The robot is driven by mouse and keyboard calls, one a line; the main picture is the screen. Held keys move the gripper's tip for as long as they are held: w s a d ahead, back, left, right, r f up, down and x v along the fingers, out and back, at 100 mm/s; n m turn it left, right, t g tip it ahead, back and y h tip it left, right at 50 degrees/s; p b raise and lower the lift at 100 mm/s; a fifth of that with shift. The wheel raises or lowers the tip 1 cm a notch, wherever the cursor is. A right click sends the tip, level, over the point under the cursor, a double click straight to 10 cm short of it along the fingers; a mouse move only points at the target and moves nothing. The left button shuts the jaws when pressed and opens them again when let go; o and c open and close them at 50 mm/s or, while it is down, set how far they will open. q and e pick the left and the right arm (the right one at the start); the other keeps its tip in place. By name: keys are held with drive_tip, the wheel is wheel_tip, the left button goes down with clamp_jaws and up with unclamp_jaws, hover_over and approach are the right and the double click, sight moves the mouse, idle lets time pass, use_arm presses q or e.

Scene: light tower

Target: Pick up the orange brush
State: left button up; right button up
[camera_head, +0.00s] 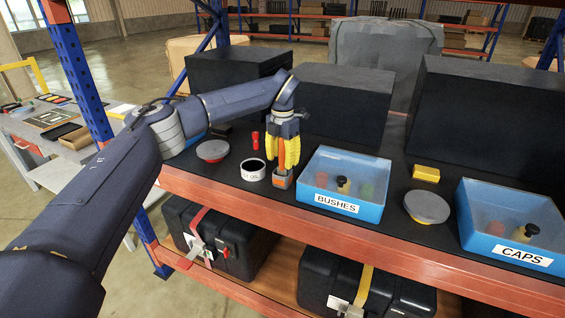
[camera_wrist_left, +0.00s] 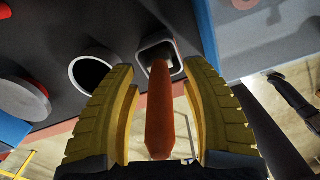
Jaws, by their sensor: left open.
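The orange brush shows in the left wrist view as an orange handle (camera_wrist_left: 160,115), with its far end inside a square, pale-rimmed holder (camera_wrist_left: 147,47). In the head view the small orange and grey holder (camera_head: 281,182) stands near the shelf's front edge, and the brush is mostly hidden by the fingers. My left gripper (camera_head: 283,163) points down just above the holder. Its yellow fingers are open, one on each side of the handle in the left wrist view (camera_wrist_left: 160,70), with gaps between. My right gripper is not in view.
A white-rimmed round cup (camera_head: 253,171) stands close left of the holder, and a blue BUSHES bin (camera_head: 338,209) close right. A small red object (camera_head: 255,141) and a grey disc (camera_head: 212,149) lie to the left. Large black boxes (camera_head: 340,105) stand behind.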

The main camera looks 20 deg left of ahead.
use_arm(q)
clamp_jaws()
drive_tip(key=shift+r, duration=0.1)
idle(0.5)
wheel_tip(320, 180, up, 20)
idle(0.7)
